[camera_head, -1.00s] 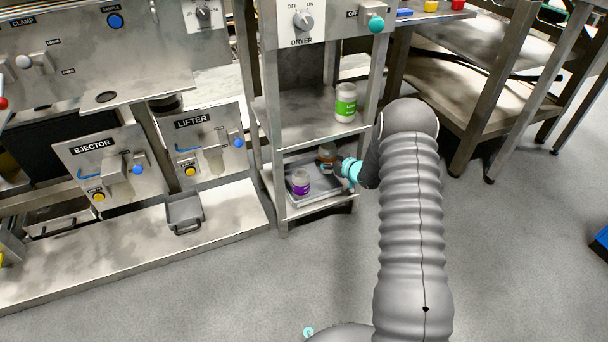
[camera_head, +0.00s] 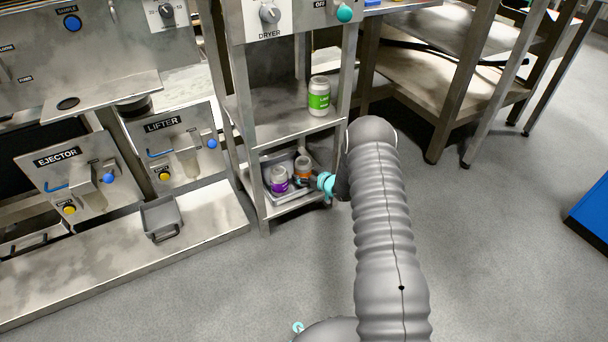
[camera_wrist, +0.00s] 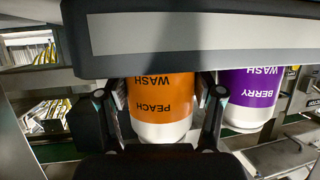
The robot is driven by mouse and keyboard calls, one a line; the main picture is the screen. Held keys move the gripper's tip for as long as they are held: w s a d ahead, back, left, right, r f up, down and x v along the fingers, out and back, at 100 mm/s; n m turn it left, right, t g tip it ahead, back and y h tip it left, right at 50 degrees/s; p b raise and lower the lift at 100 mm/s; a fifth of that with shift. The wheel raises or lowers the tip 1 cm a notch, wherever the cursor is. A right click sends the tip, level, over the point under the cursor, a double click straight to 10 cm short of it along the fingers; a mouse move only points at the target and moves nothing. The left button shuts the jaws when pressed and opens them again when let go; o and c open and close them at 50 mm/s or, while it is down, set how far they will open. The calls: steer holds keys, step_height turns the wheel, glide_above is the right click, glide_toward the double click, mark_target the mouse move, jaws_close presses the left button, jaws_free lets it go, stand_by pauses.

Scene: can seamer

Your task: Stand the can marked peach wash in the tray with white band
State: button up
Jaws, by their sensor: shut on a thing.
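The orange peach wash can (camera_head: 303,164) is at the tray on the lower shelf, beside the purple berry wash can (camera_head: 279,181). My gripper (camera_head: 308,181) reaches in from the right and is shut on the peach can. In the wrist view the peach can (camera_wrist: 160,95) is between both fingers (camera_wrist: 162,108), its label upside down. The tray (camera_head: 286,198) is grey; its wall with a pale band (camera_wrist: 190,32) crosses the wrist view and hides one end of both cans. I cannot tell whether the peach can's base touches the tray floor.
The berry can (camera_wrist: 250,95) stands close beside the peach can. A green-labelled lime can (camera_head: 319,97) stands on the shelf above. Shelf posts frame the tray. A grey bin (camera_head: 161,216) sits on the left bench. Floor in front is clear.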

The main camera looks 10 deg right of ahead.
steer(key=shift+f, duration=0.1)
steer(key=o, duration=1.5)
steer(key=shift+c, duration=0.2)
steer(key=shift+r, duration=0.35)
steer(key=p+v, duration=0.1)
steer(key=v, duration=1.1)
steer(key=shift+f, duration=0.2)
